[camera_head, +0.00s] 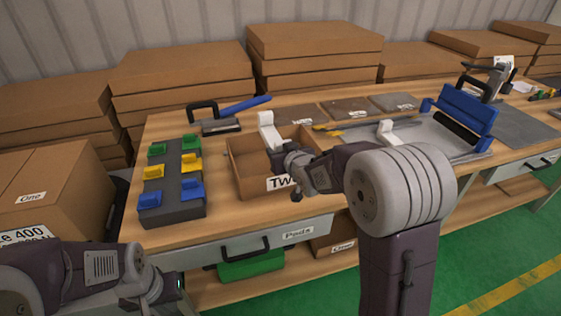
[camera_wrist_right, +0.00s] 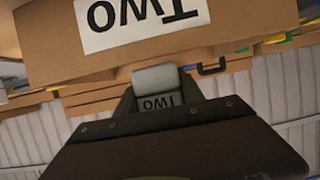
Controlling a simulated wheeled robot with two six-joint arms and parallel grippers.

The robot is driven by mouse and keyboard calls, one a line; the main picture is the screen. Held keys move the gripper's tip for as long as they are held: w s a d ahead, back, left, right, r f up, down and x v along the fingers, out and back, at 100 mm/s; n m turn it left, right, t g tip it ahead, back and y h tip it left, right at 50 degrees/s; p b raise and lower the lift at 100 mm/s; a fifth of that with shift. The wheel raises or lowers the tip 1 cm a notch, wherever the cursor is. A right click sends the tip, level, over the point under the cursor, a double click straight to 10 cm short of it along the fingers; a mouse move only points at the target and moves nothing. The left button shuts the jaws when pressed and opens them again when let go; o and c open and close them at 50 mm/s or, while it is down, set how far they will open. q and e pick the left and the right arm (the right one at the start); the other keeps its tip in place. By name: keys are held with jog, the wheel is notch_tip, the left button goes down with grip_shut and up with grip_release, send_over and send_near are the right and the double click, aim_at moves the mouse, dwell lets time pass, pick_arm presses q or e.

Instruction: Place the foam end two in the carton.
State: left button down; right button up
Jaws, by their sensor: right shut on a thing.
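The carton (camera_head: 252,184), an open brown box labelled "TWO", stands on the bench; its labelled side also shows in the wrist view (camera_wrist_right: 240,20). My right wrist covers the carton's right side. My left gripper (camera_head: 165,288) is low at the left, its fingers not clear.
A dark rack (camera_head: 185,212) with green, yellow and blue blocks stands left of the carton. A blue-handled tool (camera_head: 222,122) lies behind. Another white foam piece (camera_head: 388,132) lies to the right, near a blue device (camera_head: 467,108). Flat cardboard stacks (camera_head: 315,45) line the wall.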

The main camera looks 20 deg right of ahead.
notch_tip(320, 180, down, 2)
jog(key=shift+f, duration=0.4)
pick_arm(q)
jog(key=shift+f, duration=0.5)
pick_arm(e)
jog(key=shift+f+b, duration=0.6)
jog(key=shift+b, duration=0.2)
pick_arm(q)
jog(key=shift+f, duration=0.55)
pick_arm(e)
jog(key=o, duration=1.3)
jog(key=shift+s+f, duration=0.1)
jog(key=shift+o, duration=0.2)
